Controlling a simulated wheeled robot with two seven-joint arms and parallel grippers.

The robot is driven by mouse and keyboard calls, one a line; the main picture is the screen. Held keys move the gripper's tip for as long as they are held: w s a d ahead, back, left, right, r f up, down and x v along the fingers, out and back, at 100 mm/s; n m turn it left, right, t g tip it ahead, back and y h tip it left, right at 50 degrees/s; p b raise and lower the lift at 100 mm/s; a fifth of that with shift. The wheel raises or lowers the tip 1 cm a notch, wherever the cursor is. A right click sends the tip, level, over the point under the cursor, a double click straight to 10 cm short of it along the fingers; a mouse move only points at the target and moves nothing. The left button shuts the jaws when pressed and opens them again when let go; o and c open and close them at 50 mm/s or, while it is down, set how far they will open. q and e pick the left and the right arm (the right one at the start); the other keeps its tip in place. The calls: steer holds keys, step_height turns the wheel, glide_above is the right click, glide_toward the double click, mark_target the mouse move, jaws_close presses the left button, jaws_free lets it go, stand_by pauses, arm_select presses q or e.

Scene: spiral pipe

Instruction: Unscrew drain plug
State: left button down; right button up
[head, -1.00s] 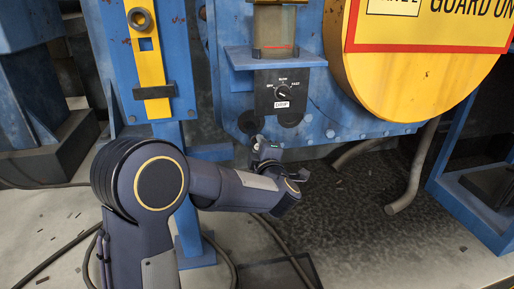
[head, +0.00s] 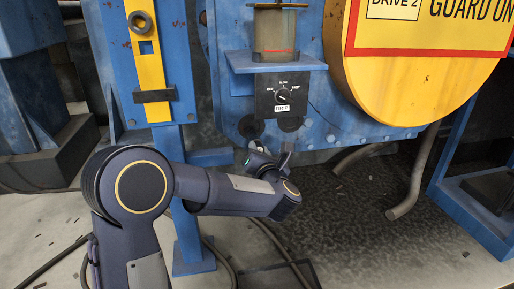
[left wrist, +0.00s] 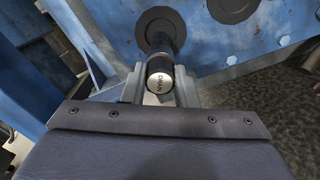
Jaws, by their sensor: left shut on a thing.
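The drain plug (left wrist: 160,82) is a dark cylinder with a pale round end face lettered "DRAIN". In the left wrist view it sticks out toward me from a round black flange (left wrist: 160,30) on the blue machine wall. My left gripper (left wrist: 160,88) has a grey finger on each side of the plug and is shut on it. In the head view my left gripper (head: 268,154) is below the control box, just under the left black flange (head: 250,127). The plug itself is mostly hidden there by the fingers. My right gripper is not in view.
A black control box (head: 283,95) with a dial and a blue shelf (head: 275,61) are above the gripper. A second black flange (head: 290,123) is close to its right. A grey bent pipe (head: 405,205) hangs further right. Dark stained floor lies below.

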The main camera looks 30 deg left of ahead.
arm_select(q)
steer(key=shift+a, duration=0.1)
steer(key=c, duration=1.4)
jaws_free()
steer(key=shift+o, duration=0.2)
